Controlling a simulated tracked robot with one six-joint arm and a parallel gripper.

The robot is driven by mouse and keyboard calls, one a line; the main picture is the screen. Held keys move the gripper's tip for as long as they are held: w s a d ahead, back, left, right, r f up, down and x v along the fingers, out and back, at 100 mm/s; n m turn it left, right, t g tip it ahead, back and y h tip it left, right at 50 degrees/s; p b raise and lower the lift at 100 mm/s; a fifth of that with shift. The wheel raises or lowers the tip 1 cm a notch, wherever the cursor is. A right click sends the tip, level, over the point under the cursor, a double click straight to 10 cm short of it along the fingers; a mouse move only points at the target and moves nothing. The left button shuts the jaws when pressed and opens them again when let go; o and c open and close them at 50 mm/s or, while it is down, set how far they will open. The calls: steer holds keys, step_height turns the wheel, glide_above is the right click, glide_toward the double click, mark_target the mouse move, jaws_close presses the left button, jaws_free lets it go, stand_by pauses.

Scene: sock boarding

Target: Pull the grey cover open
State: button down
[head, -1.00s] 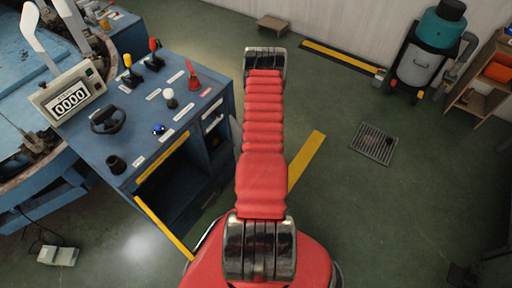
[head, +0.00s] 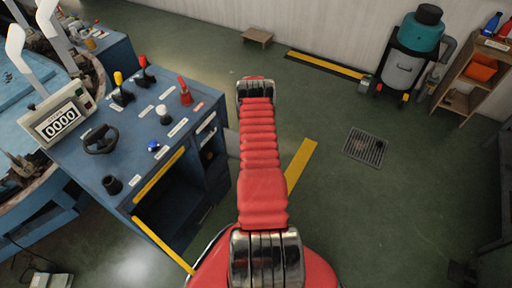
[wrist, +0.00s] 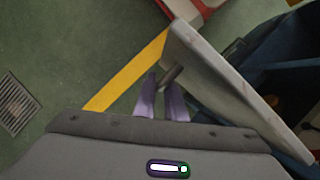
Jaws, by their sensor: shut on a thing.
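The grey cover (wrist: 225,85) is a flat panel in the wrist view, standing out at an angle from the dark blue cabinet (wrist: 285,50). A short metal handle (wrist: 170,75) juts from its near face. My gripper (wrist: 160,90) has its two purple fingers shut on this handle. In the head view, a grey strip of the cover (head: 233,144) shows between the blue console (head: 120,165) and my red arm. A dark opening (head: 208,152) shows in the console's right side. My gripper is hidden in the head view.
A low yellow-edged bay (head: 175,210) opens at the console front, with a yellow bar (head: 163,245) reaching outward. Open green floor lies to the right, with a drain grate (head: 366,146). A vacuum (head: 408,55) and a wooden shelf (head: 470,75) stand at the back right.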

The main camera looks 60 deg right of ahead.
steer(key=shift+s+d, duration=0.1)
steer(key=shift+s, duration=0.2)
steer(key=c, duration=2.1)
jaws_free()
steer(key=shift+w, duration=0.1)
steer(key=shift+w, duration=0.1)
steer(key=v, duration=1.3)
steer(key=shift+r, duration=0.35)
